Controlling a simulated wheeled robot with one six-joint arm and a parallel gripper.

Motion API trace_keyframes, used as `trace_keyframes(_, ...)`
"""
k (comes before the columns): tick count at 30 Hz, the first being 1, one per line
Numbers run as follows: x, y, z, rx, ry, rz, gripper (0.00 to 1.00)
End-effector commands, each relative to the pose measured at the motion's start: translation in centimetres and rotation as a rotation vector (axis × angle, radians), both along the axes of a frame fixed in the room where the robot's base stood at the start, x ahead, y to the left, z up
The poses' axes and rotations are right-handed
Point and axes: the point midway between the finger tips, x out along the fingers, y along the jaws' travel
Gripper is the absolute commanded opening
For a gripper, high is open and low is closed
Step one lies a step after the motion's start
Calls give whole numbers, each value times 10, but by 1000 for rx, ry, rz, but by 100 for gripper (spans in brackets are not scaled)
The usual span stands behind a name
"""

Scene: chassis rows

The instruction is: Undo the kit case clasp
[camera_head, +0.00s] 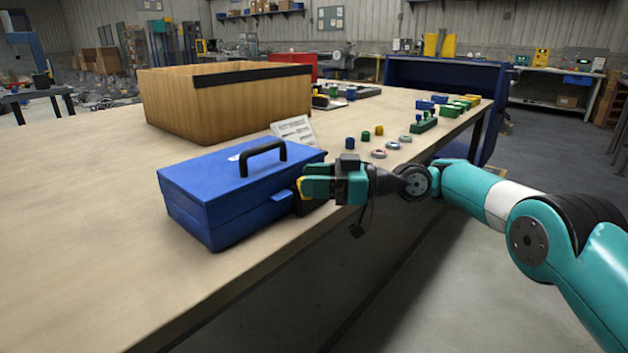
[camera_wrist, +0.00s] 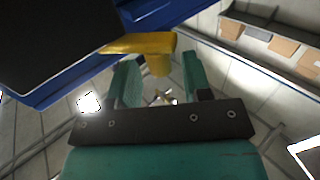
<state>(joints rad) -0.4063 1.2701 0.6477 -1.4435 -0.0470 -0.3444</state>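The blue kit case (camera_head: 225,195) stands closed near the table's front edge, with a black handle (camera_head: 263,155) on its lid. A yellow piece, apparently the clasp (camera_wrist: 140,43), is beside the blue case edge in the wrist view. A bit of yellow also shows at my fingertips in the head view. My gripper (camera_head: 305,181) is at the case's right front side. Its green fingers stand apart on either side of the yellow piece's stub, with small gaps seeming to remain. Contact is unclear. The gripper hides part of the case's front.
A wooden box (camera_head: 225,105) with a black rim strip stands behind the case. A paper card (camera_head: 296,130) and small coloured parts (camera_head: 423,126) lie further along the table (camera_head: 90,200). The table's left part is clear.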

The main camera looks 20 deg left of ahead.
Motion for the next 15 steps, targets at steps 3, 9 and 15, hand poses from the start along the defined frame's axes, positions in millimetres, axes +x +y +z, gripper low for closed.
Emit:
trace_keyframes(3, 0, 0, 0, 0, 0, 0, 48)
trace_keyframes(9, 0, 0, 0, -1, 0, 1, 48)
trace_keyframes(15, 0, 0, 7, 0, -2, 1, 48)
